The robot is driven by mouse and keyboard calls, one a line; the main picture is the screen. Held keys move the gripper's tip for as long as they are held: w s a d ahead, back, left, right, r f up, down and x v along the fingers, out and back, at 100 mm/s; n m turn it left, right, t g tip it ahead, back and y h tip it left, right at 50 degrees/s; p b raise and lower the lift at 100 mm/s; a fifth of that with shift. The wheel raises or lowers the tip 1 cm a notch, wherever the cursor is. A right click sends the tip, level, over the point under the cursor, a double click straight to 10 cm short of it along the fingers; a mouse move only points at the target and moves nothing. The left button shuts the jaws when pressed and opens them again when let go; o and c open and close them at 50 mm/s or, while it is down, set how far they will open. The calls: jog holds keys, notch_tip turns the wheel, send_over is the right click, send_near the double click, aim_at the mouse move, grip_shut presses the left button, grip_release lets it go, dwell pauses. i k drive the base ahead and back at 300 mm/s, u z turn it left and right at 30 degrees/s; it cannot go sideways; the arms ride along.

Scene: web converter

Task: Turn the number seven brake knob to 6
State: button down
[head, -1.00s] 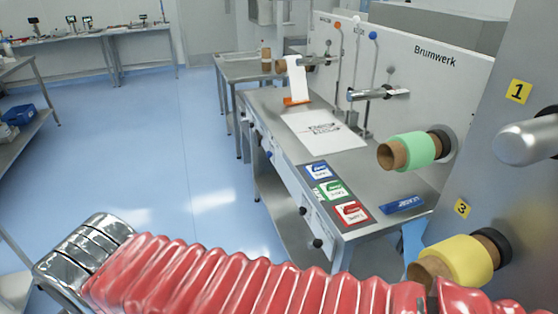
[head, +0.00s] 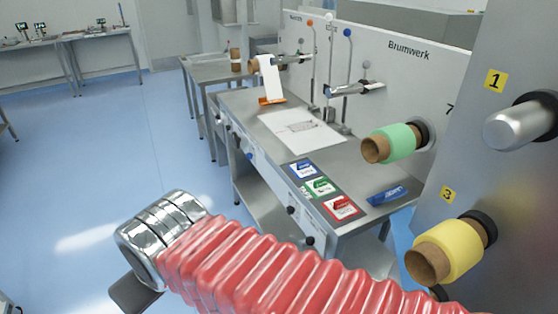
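Several small dark knobs sit along the front face of the steel machine table, among them a near knob (head: 310,240) and one above it (head: 291,210). Their numbers and scales are too small to read, so I cannot tell which is the number seven brake knob. My arm, in red bellows with a chrome end, crosses the bottom. A grey part below the chrome end may belong to my gripper; no fingertips show. The arm appears apart from the knobs.
A green roll (head: 398,142) and a yellow roll (head: 455,252) stick out on spindles at right, near a bare metal spindle (head: 512,128). Blue, green and red label cards (head: 322,187) lie on the tabletop. Blue floor (head: 120,150) is open at left.

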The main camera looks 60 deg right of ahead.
aim_at(291, 210)
jog(key=z, duration=1.05)
jog(key=k, duration=1.1)
jog(key=z, duration=0.45)
jog(key=i, duration=1)
jog(key=u, duration=0.05)
